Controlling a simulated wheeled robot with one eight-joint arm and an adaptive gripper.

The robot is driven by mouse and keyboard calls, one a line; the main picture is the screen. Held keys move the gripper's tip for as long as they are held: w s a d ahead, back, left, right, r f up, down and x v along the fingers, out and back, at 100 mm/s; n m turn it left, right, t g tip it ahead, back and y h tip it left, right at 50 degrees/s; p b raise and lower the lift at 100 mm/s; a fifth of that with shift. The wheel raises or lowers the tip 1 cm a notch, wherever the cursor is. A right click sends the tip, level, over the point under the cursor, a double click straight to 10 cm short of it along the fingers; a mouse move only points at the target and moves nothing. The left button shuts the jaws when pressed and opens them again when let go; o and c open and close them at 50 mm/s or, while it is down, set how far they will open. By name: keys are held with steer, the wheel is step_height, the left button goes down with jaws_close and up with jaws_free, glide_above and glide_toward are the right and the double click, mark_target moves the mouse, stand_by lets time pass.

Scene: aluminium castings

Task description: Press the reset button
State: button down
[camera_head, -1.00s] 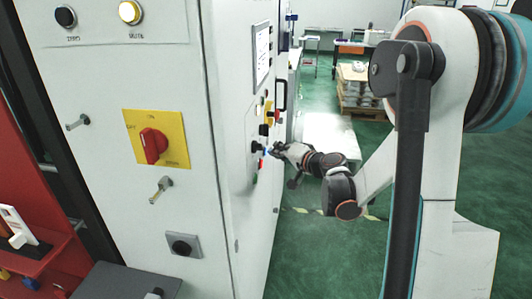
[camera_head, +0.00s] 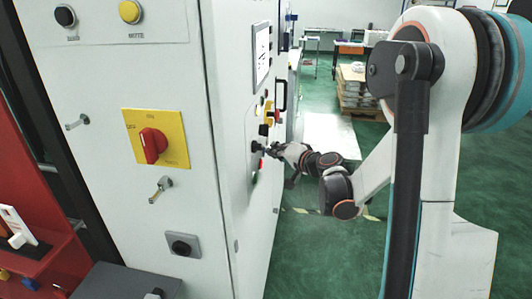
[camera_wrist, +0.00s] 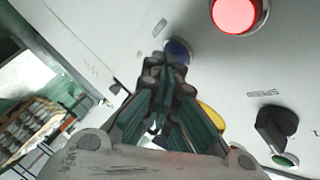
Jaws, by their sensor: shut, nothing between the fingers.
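A blue button (camera_wrist: 178,49) shows in the wrist view on the pale machine panel, partly hidden behind my fingertips. Its label is not readable, so I cannot confirm that it is the reset button. My gripper (camera_wrist: 167,65) is shut and empty, with its tips over the lower edge of the blue button in the picture. Whether the tips touch it I cannot tell. In the head view my gripper (camera_head: 269,151) is close to the side control panel (camera_head: 251,158); the blue button is hidden there.
A lit red button (camera_wrist: 237,10), a black knob (camera_wrist: 275,126) and a green button (camera_wrist: 285,160) are nearby on the panel. A yellow part (camera_wrist: 210,116) is partly behind my fingers. The green floor (camera_head: 315,252) is open beside the cabinet.

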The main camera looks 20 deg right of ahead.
stand_by(0.4)
steer(key=shift+s+d, duration=0.45)
steer(key=shift+d, duration=0.2)
steer(key=s+d, duration=0.2)
steer(key=d, duration=0.2)
steer(key=shift+s+d+b, duration=0.1)
steer(key=shift+s+b, duration=0.25)
steer(key=shift+s, duration=0.05)
stand_by(0.6)
